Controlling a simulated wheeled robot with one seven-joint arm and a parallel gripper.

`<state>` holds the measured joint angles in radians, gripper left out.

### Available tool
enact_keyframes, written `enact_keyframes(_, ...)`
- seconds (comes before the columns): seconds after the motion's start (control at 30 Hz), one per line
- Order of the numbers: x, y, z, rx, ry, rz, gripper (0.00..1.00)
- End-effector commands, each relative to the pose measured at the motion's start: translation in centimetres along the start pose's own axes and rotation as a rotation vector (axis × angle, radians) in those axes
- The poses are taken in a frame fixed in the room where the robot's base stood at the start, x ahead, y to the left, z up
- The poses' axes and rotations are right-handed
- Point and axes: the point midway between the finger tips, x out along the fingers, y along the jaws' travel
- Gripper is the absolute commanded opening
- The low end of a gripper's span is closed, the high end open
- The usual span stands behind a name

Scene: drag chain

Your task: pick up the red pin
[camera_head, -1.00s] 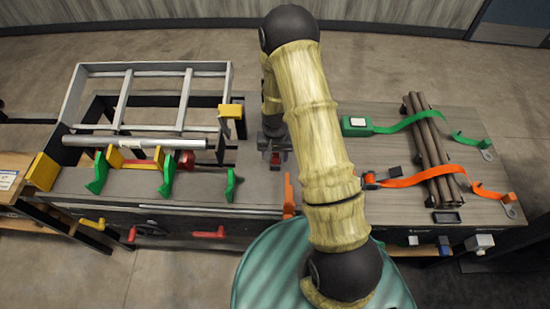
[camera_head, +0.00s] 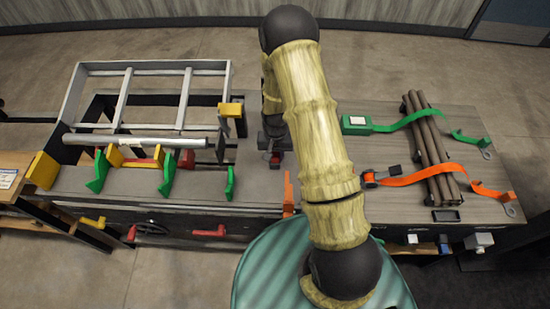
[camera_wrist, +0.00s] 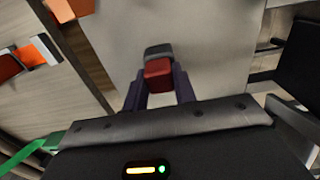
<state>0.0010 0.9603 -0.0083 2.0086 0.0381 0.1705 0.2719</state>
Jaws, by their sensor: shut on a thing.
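The red pin (camera_wrist: 158,72) is a short red block with a dark grey end, and it sits between the fingertips of my gripper (camera_wrist: 159,82) in the wrist view. The two dark fingers press on its sides, so the gripper is shut on it. In the head view, my gripper (camera_head: 274,147) is over the grey bench beside the frame, partly behind my arm. A small red patch of the pin (camera_head: 275,163) shows just below it. I cannot tell whether the pin is clear of the surface under it.
Left of my gripper are a grey metal frame (camera_head: 125,67), a silver tube (camera_head: 130,141) and green brackets (camera_head: 167,175). An upright orange piece (camera_head: 288,193) stands close by. At right lie brown rods (camera_head: 432,150), a green strap (camera_head: 405,121) and an orange strap (camera_head: 410,177).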

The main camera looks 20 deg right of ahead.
Motion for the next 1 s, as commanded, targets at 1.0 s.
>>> enact_keyframes(1.0, -9.9, 0.0, 0.1, -0.001, -0.002, 0.0, 0.0)
